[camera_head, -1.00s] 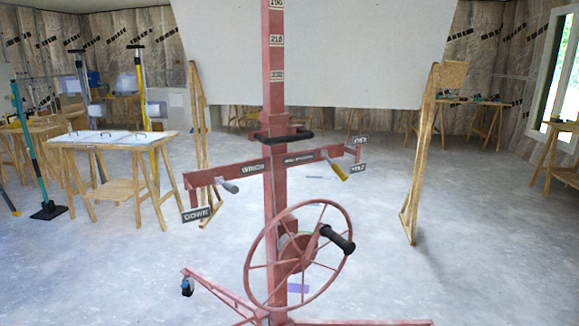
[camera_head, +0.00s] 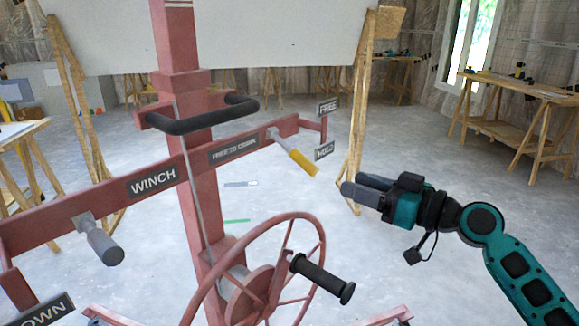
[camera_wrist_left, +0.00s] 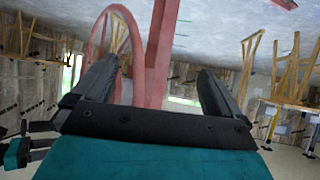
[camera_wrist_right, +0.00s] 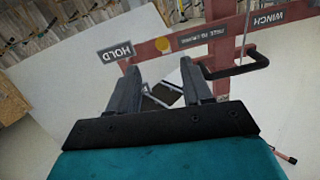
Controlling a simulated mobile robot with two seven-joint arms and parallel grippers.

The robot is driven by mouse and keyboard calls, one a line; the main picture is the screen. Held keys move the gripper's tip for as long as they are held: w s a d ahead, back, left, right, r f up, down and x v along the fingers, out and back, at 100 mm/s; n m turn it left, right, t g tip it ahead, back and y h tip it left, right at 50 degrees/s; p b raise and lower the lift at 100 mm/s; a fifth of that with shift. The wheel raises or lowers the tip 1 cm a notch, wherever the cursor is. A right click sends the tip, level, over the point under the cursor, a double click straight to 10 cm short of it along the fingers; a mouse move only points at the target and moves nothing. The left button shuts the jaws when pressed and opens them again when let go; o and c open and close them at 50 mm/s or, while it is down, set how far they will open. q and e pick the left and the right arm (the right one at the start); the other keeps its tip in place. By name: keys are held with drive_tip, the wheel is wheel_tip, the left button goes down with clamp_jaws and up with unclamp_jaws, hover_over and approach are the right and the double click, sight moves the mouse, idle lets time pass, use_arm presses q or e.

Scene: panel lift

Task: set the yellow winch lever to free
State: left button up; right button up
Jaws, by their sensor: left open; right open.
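The yellow winch lever (camera_head: 303,162) sticks out from the red crossbar of the lift, slanting down to the right. Its tip is near the HOLD plate (camera_head: 324,151); the FREE plate (camera_head: 328,107) is above that. My right gripper (camera_head: 362,187) is to the right of and a little below the lever tip, apart from it, open and empty. In the right wrist view the round yellow lever end (camera_wrist_right: 162,45) shows ahead, beyond the fingers, beside the HOLD plate (camera_wrist_right: 117,52). My left gripper (camera_wrist_left: 155,85) shows only in its wrist view, open and empty.
The red handwheel (camera_head: 265,280) with a black knob (camera_head: 322,279) stands below the lever. A black bar handle (camera_head: 205,116) crosses the mast. A grey-handled lever (camera_head: 100,243) is on the crossbar's left. Wooden trestles and a workbench (camera_head: 520,90) stand behind, with open floor between.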

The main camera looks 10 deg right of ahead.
sight(315, 166)
drive_tip(key=x, duration=0.4)
drive_tip(key=p+x, duration=0.1)
drive_tip(key=x, duration=0.3)
drive_tip(key=r+x, duration=0.1)
drive_tip(key=x, duration=0.3)
drive_tip(key=shift+w+a+r+p, duration=0.1)
drive_tip(key=shift+w+a+p, duration=0.1)
drive_tip(key=shift+a+p, duration=0.15)
drive_tip(key=shift+c, duration=0.4)
clamp_jaws()
